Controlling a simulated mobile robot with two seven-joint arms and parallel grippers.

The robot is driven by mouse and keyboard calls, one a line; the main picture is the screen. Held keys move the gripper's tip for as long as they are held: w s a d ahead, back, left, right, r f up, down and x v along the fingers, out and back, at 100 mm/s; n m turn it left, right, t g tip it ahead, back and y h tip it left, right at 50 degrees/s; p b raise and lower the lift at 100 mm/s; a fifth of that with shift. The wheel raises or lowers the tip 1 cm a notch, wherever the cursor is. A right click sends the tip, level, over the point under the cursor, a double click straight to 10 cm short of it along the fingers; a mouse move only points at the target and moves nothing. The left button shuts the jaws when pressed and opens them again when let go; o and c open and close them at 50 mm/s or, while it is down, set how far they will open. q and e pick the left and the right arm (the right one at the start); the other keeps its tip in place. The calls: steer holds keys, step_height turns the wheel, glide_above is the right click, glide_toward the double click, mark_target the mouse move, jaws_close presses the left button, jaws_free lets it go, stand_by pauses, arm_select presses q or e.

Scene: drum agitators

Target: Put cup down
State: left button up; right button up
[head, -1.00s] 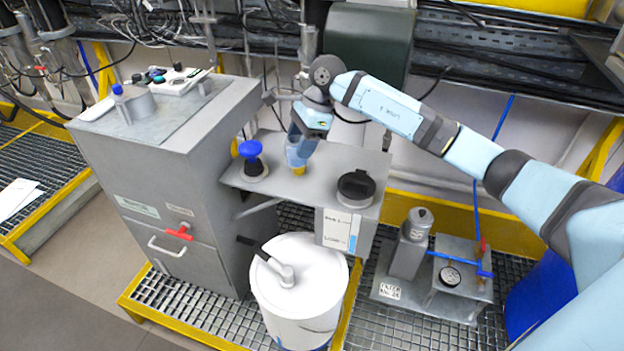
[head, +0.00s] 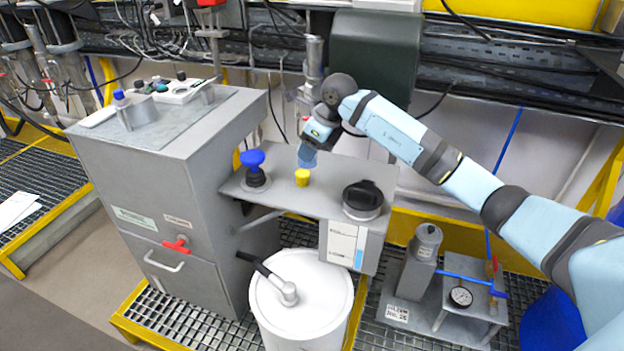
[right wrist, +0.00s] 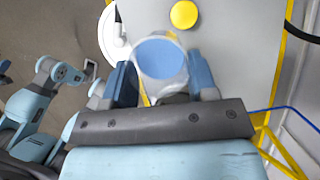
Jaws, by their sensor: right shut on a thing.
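My right gripper (head: 307,157) is above the grey shelf (head: 345,175), behind and above a small yellow round piece (head: 302,177). It is shut on the cup (right wrist: 161,57), which shows in the right wrist view as a pale round rim with a blue middle between the blue fingers. In the head view the cup is hard to tell from the blue fingers. The yellow piece also shows in the right wrist view (right wrist: 184,14), apart from the cup. My left gripper (right wrist: 69,73) shows small at the left of the right wrist view; its jaws are unclear.
A blue-knobbed valve (head: 253,167) stands left on the shelf, and a black-lidded container (head: 363,199) stands right. A grey cabinet (head: 170,180) adjoins the shelf. A white drum (head: 300,300) stands below. A green box (head: 373,60) is behind my right arm.

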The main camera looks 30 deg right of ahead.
mark_target(311, 165)
step_height(311, 165, down, 5)
steer(key=shift+f, duration=0.2)
step_height(311, 165, down, 4)
steer(key=shift+r, duration=0.1)
steer(key=shift+f, duration=0.3)
steer(key=shift+f, duration=0.15)
steer(key=o, duration=1)
steer(key=shift+r, duration=0.2)
